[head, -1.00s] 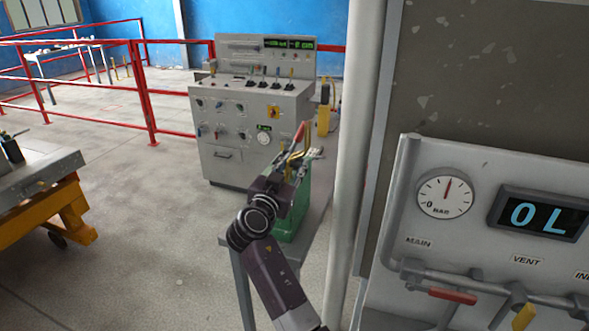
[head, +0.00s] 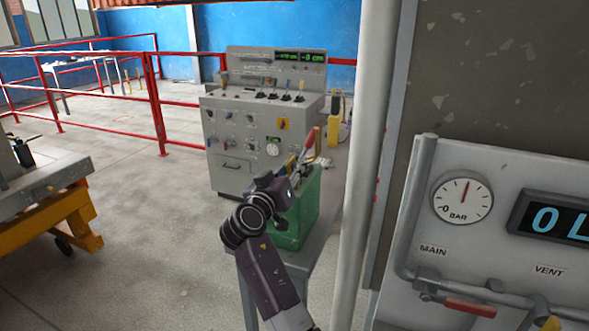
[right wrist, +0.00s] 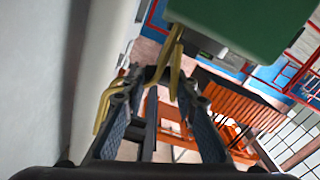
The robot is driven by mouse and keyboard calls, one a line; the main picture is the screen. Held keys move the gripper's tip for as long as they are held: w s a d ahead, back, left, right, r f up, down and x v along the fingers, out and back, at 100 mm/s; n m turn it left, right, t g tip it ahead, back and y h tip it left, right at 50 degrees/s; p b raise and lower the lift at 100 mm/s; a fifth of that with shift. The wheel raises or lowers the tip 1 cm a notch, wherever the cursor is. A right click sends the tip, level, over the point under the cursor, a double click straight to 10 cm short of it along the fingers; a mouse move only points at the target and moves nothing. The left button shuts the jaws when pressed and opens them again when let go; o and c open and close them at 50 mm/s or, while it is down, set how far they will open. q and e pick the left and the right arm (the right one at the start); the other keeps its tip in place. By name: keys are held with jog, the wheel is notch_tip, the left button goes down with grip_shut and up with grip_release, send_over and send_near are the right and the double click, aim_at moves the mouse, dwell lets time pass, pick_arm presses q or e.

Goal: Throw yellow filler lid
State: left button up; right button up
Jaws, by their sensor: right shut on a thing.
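A green box-shaped container (head: 300,215) stands on a grey stand ahead of me. A red handle (head: 309,142) and yellow bars sit at its top, partly hidden by my right gripper (head: 287,195). In the right wrist view the container's green body (right wrist: 240,25) fills the upper right. A bent yellow bar, which I take as the yellow filler lid (right wrist: 177,62), runs from beside it to my right fingertips. My right gripper (right wrist: 172,82) is shut on this bar. The exact contact is hard to make out. My left gripper is out of view.
A grey pole (head: 368,170) and a panel with a gauge (head: 462,198) stand close on the right. A grey control console (head: 262,130) is behind the container. An orange-framed table (head: 50,212) is at the left. Open floor lies between.

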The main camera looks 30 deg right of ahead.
jog(key=shift+s+d, duration=0.1)
jog(key=shift+d, duration=0.1)
jog(key=o, duration=0.9)
jog(key=shift+c, duration=0.2)
jog(key=shift+o, duration=0.8)
jog(key=shift+d, duration=0.2)
jog(key=shift+a+r, duration=0.2)
jog(key=shift+r, duration=0.15)
notch_tip(320, 180, up, 9)
jog(key=shift+d+r, duration=0.15)
jog(key=shift+d, duration=0.05)
